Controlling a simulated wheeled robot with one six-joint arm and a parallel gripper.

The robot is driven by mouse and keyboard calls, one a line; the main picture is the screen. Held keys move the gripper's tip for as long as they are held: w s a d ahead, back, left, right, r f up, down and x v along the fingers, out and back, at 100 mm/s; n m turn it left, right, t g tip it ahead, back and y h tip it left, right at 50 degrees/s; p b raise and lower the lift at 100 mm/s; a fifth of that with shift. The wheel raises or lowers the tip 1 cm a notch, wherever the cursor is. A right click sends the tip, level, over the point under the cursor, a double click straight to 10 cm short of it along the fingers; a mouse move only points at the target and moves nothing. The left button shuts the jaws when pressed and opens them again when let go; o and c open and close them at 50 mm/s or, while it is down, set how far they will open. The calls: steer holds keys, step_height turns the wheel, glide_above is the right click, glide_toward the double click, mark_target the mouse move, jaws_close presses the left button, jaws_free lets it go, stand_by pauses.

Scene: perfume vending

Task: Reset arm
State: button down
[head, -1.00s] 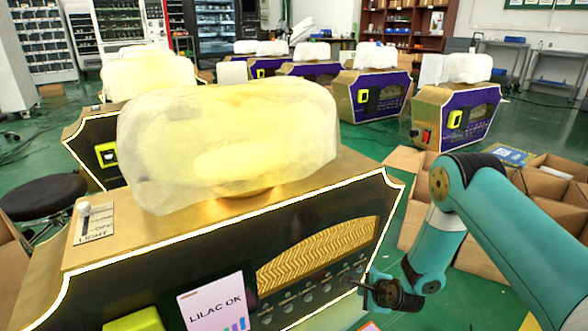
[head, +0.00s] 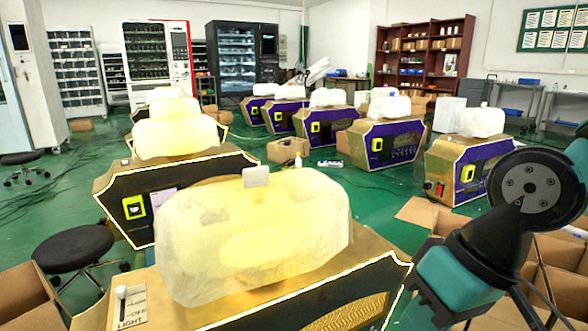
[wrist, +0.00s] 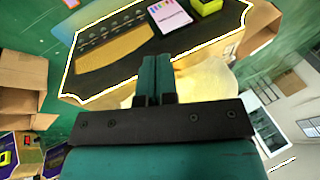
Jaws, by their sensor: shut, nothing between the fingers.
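My teal arm is folded at the right edge of the head view, beside the nearest perfume machine. My gripper (wrist: 155,62) shows in the wrist view with its two teal fingers together, empty. It points toward the dark front panel of the nearest machine, apparently clear of it. That machine (head: 335,292) is gold and black with a lit white outline and a glowing yellowish bag on top (head: 255,235). Its front (wrist: 125,55) appears tilted in the wrist view, with a white card (wrist: 170,14) and a yellow-green box (wrist: 208,6). Its lower front is outside the head view.
A small light switch (head: 122,300) stands on the machine's left top. Open cardboard boxes (head: 535,270) lie below my arm at the right. A black stool (head: 73,245) stands left. More machines (head: 385,138) stand behind, with green floor between.

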steer(key=s+d+r+n+p, duration=0.1)
steer(key=s+r+n+p, duration=0.1)
steer(key=s+r, duration=0.25)
step_height(320, 180, up, 36)
steer(key=p, duration=3.6)
steer(key=shift+g+p, duration=0.3)
steer(key=shift+p, duration=0.1)
